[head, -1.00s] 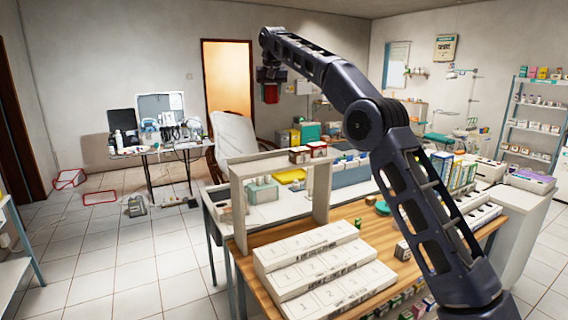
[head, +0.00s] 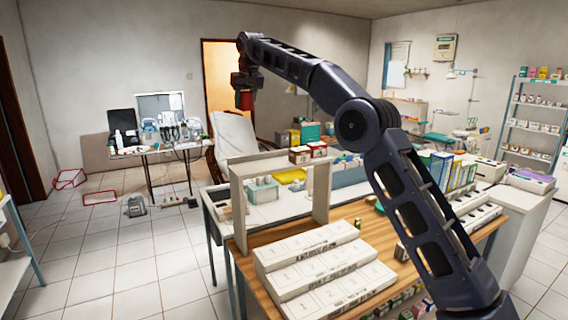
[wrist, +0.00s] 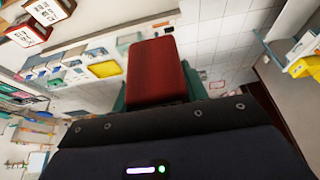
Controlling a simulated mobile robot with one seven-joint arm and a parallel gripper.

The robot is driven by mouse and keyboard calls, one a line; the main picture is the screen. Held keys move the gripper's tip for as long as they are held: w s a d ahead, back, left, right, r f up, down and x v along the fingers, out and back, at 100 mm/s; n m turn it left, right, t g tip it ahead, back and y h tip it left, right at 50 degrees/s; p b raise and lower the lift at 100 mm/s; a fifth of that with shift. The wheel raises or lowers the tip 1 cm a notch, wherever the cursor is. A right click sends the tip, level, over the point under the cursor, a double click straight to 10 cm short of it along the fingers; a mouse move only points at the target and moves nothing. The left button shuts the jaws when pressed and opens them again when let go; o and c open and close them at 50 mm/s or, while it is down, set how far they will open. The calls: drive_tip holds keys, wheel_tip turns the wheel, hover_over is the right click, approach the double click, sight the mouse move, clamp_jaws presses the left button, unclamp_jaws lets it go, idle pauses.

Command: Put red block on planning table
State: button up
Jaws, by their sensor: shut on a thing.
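The red block (head: 245,100) hangs from my gripper (head: 244,88), high in the air in front of the lit doorway in the head view. In the wrist view the red block (wrist: 156,70) fills the space between the two greenish fingers of my gripper (wrist: 158,92), which is shut on it. Below and nearer stands a table with a wooden top (head: 345,214); I cannot tell whether it is the planning table. The block is well apart from every surface.
Long white boxes (head: 318,264) and a white open frame (head: 235,195) take up much of the wooden top. Small boxes (head: 308,152) sit on the frame. A pale reclining chair (head: 234,135) and an equipment table (head: 160,150) stand farther back. The left floor is mostly clear.

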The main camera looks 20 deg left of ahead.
sight(247, 167)
wheel_tip(247, 167, down, 23)
drive_tip(key=shift+r, duration=0.1)
idle(0.8)
drive_tip(key=o, duration=1)
drive_tip(key=shift+f, duration=0.2)
drive_tip(key=v, duration=1.2)
drive_tip(key=shift+r, duration=0.2)
